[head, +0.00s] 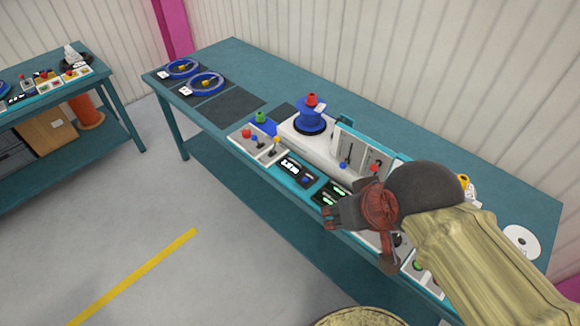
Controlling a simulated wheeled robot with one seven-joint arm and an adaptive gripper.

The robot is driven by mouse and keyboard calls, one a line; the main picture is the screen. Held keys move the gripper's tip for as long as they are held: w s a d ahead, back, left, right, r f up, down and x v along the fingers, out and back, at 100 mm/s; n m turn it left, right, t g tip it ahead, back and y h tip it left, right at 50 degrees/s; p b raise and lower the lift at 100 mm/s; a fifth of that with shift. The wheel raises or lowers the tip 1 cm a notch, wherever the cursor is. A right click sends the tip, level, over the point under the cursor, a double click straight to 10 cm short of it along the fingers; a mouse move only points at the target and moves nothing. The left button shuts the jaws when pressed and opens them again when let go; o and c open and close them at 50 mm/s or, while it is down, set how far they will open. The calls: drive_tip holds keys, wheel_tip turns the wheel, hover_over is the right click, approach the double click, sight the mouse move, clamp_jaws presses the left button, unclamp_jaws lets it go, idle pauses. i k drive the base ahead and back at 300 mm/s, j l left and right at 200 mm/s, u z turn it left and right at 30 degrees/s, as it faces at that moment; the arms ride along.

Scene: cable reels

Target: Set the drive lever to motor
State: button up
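The machine on the teal bench has several levers, and I cannot read which is the drive lever. An upright white panel (360,148) carries a lever with a blue knob (343,165) and a red knob (374,168). A grey control box (258,146) to its left has a red button, a blue-knobbed lever (254,138) and a yellow-knobbed lever (277,140). My gripper (365,238) is over the right front of the machine, its two dark fingers spread apart with nothing seen between them. It hides part of the controls below.
A blue reel with a red knob (310,112) stands on the white machine body. Blue cable reels (206,83) are at the bench's far left, and a white disc (521,241) at the right. Floor before the bench is clear.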

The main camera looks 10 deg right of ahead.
sight(254, 138)
drive_tip(key=z, duration=0.65)
drive_tip(key=j+z, duration=0.8)
drive_tip(key=j, duration=0.2)
drive_tip(key=k+j+z, duration=0.1)
drive_tip(key=j+z, duration=0.3)
drive_tip(key=k+j+z, duration=0.15)
drive_tip(key=j+z, duration=0.25)
drive_tip(key=k+j, duration=0.2)
drive_tip(key=j, duration=0.2)
drive_tip(key=k+j+z, duration=0.1)
drive_tip(key=j, duration=0.35)
drive_tip(key=k+j, duration=0.5)
drive_tip(key=j, duration=0.3)
drive_tip(key=k+j+z, duration=0.1)
drive_tip(key=j, duration=0.3)
drive_tip(key=k, duration=0.1)
